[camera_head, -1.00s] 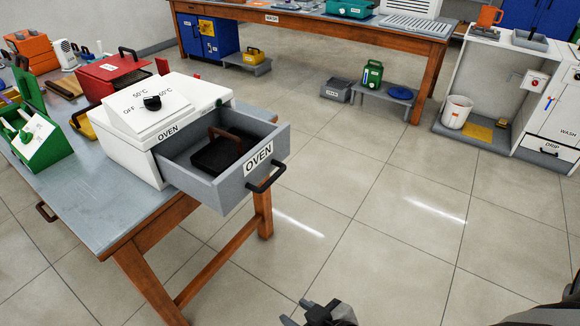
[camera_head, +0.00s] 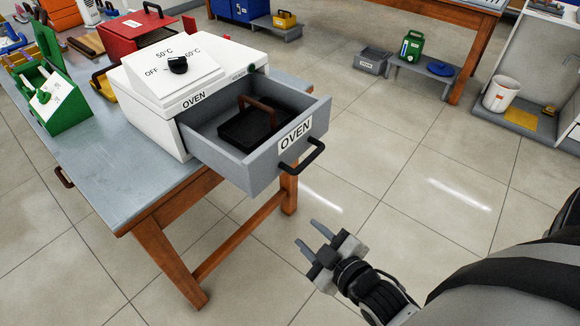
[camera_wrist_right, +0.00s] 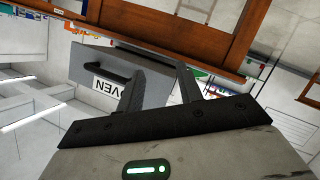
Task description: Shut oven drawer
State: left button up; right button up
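The white oven (camera_head: 160,100) stands on the table's near right end, with a dial on its sloped top. Its grey drawer (camera_head: 245,170) is pulled well out to the right. A black tray with a brown handle (camera_head: 250,122) lies inside. The drawer's black handle (camera_head: 303,157) is on its front, beside the OVEN label. My right gripper (camera_head: 311,238) is open and empty, below and apart from the handle. In the right wrist view, the drawer front (camera_wrist_right: 150,75) and handle (camera_wrist_right: 105,62) show beyond the spread fingers (camera_wrist_right: 160,85). My left gripper is not in view.
The table (camera_head: 100,180) also holds a green device (camera_head: 62,105) and a red box (camera_head: 130,40). Open tiled floor (camera_head: 400,185) lies right of the drawer. A low bench (camera_head: 420,75) and a white bucket (camera_head: 501,94) stand farther back.

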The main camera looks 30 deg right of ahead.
aim_at(309, 157)
jog(key=d+r+n+t+h+b, duration=0.1)
jog(key=d+r+n+t+b, duration=0.1)
jog(key=d+n+t+b, duration=0.5)
jog(key=w+r+n+p, duration=0.1)
jog(key=w, duration=0.4)
jog(key=w+r+g+p, duration=0.1)
jog(key=w, duration=0.4)
jog(key=w+d+r+n+p, duration=0.1)
jog(key=w+p, duration=0.1)
jog(key=w, duration=0.3)
jog(key=shift+r+n, duration=0.15)
jog(key=shift+n, duration=0.15)
grip_shut()
